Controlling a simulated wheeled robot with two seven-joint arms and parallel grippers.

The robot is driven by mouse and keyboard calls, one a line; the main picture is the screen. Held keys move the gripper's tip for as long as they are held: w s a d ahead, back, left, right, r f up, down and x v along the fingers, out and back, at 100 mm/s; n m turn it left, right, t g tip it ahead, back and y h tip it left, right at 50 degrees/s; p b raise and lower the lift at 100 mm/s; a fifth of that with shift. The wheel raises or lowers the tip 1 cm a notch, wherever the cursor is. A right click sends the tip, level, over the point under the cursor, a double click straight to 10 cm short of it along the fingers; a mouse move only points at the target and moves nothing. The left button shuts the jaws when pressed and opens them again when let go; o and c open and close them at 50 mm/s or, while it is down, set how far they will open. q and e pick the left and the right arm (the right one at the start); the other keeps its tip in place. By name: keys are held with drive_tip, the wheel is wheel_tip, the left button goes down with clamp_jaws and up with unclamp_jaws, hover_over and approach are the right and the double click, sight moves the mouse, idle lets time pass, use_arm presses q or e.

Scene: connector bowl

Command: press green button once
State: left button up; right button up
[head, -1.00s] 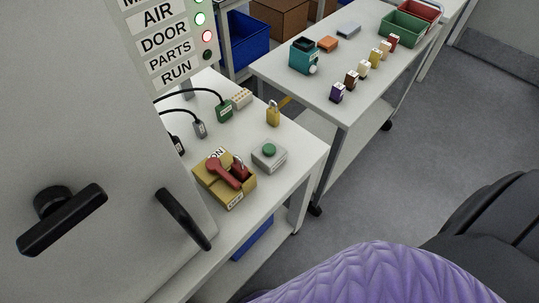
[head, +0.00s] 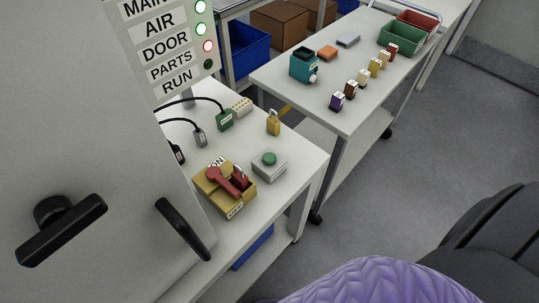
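The green button (head: 269,158) is a round cap on a small grey box. The box (head: 270,169) stands near the right edge of the white bench, in the head view. Nothing touches the button or covers it. Whether the cap is pressed down at all cannot be told. Neither of my grippers shows in the head view.
A yellow switch box (head: 238,210) with a red handle and red padlock stands left of the button. A yellow padlock (head: 273,123) and a green connector (head: 224,119) lie behind it. The panel (head: 170,55) shows a red PARTS light and a dark RUN light.

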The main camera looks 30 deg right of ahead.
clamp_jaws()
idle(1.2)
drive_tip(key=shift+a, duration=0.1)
